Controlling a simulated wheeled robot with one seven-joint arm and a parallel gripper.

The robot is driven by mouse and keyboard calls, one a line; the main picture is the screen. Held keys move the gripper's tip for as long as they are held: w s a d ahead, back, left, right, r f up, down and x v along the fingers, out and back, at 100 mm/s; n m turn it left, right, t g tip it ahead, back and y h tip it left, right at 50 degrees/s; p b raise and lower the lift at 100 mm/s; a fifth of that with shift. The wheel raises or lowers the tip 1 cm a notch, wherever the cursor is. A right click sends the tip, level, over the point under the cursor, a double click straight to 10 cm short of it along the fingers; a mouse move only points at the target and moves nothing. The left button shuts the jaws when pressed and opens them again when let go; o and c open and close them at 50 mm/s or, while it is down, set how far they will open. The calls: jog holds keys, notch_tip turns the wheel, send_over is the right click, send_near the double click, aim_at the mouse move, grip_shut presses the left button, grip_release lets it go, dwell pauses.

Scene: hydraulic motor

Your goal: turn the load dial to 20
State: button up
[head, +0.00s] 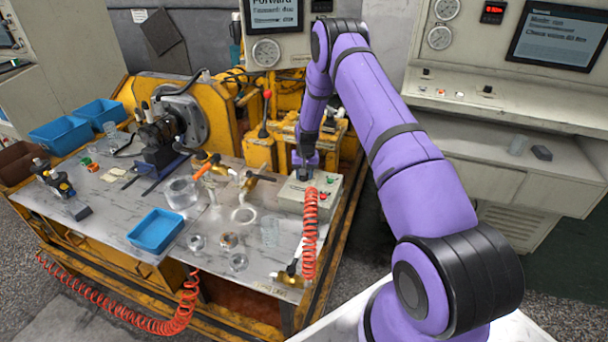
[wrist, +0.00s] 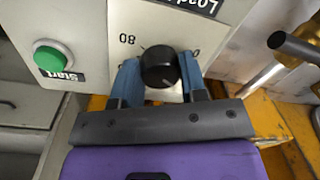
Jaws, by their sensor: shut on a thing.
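The load dial (wrist: 159,66) is a black round knob on a pale control box. In the wrist view part of a label reading "Load" and the number 80 show beside it. My gripper (wrist: 160,80) has its two blue fingers on either side of the dial, shut on it. The pointer mark on the dial is too unclear to read. In the head view my gripper (head: 305,170) is at the control box (head: 325,192) on the right of the bench, and it hides the dial there.
A green Start button (wrist: 53,57) is left of the dial in the wrist view. An orange coiled hose (head: 310,235) hangs in front of the box. Brass fittings (head: 258,180), glass jars and a blue tray (head: 156,231) stand on the metal bench to the left.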

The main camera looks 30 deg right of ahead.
jog(key=o, duration=0.9)
jog(key=r, duration=1)
jog(key=shift+s+d+r, duration=0.1)
jog(key=shift+d+r, duration=0.15)
jog(key=shift+r, duration=0.15)
